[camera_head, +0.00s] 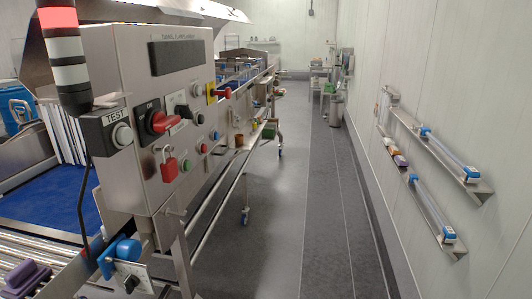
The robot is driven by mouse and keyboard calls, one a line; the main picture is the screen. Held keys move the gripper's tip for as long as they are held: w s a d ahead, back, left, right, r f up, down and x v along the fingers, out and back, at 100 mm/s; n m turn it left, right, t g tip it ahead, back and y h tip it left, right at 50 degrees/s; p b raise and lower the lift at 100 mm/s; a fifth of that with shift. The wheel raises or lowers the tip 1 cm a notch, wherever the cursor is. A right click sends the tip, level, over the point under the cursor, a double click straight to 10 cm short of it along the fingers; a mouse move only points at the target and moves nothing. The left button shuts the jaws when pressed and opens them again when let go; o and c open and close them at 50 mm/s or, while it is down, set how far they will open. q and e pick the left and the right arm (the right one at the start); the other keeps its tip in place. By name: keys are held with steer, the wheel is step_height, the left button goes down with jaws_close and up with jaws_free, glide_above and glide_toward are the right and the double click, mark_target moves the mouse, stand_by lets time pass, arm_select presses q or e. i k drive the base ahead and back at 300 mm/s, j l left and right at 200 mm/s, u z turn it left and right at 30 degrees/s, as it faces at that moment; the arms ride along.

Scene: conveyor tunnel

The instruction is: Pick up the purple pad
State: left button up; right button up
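A purple pad (27,279), a thick dark purple block, lies at the bottom left corner of the head view, by the metal rollers (40,243). It is partly cut off by the frame edge.
A steel control panel (135,60) with switches, a red padlock (168,167) and a light tower (66,50) stands beside the pad. A blue knob (128,250) on a bracket is low in front. Wall shelves (440,160) hold tubes. The grey floor aisle (270,210) is clear.

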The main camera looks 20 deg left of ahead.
mark_target(24, 278)
steer(key=i+l+u, duration=0.1)
steer(key=i+u, duration=0.3)
steer(key=i+l+u, duration=0.15)
steer(key=u, duration=0.25)
steer(key=i+l+u, duration=0.25)
steer(key=u, duration=0.2)
